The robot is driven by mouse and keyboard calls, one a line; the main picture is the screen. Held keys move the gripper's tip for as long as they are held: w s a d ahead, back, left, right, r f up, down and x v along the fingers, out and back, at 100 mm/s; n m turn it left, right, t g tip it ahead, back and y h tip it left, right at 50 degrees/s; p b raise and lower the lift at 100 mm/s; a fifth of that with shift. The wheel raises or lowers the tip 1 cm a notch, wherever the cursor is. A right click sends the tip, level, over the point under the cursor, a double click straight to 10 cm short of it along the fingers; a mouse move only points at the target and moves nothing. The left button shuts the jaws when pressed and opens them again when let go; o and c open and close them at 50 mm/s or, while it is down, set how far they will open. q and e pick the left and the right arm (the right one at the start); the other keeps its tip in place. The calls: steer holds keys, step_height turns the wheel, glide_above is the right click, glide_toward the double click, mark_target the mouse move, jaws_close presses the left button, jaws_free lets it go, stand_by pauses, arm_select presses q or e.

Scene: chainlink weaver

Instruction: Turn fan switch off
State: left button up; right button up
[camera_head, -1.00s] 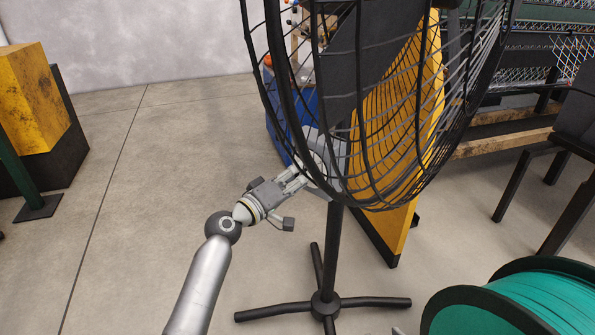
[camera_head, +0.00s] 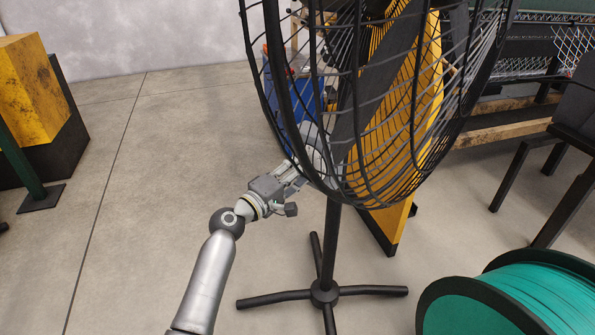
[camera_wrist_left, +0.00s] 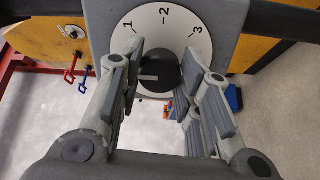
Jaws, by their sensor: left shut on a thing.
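The black caged fan (camera_head: 415,130) stands on a dark pole with a splayed foot (camera_head: 323,292). My left gripper (camera_head: 300,172) reaches behind the cage to the fan's grey housing, partly hidden by the wires. In the left wrist view, the fan switch is a dark round knob (camera_wrist_left: 168,75) on a white dial (camera_wrist_left: 176,24) marked 1, 2 and 3. A light mark on the knob points to the picture's left. My left gripper (camera_wrist_left: 164,58) is shut on the knob, with a finger on each side. My right gripper is not in view.
A green spool (camera_head: 545,295) with black rims sits at the lower right. A yellow panel (camera_head: 392,225) stands behind the fan, with a blue bin (camera_head: 307,100) beyond. A yellow block (camera_head: 30,90) is at the left. The floor between is clear.

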arm_select(q)
steer(key=o, duration=1.1)
steer(key=shift+c, duration=0.2)
steer(key=shift+a, duration=0.1)
steer(key=v, duration=1.2)
steer(key=shift+f, duration=0.1)
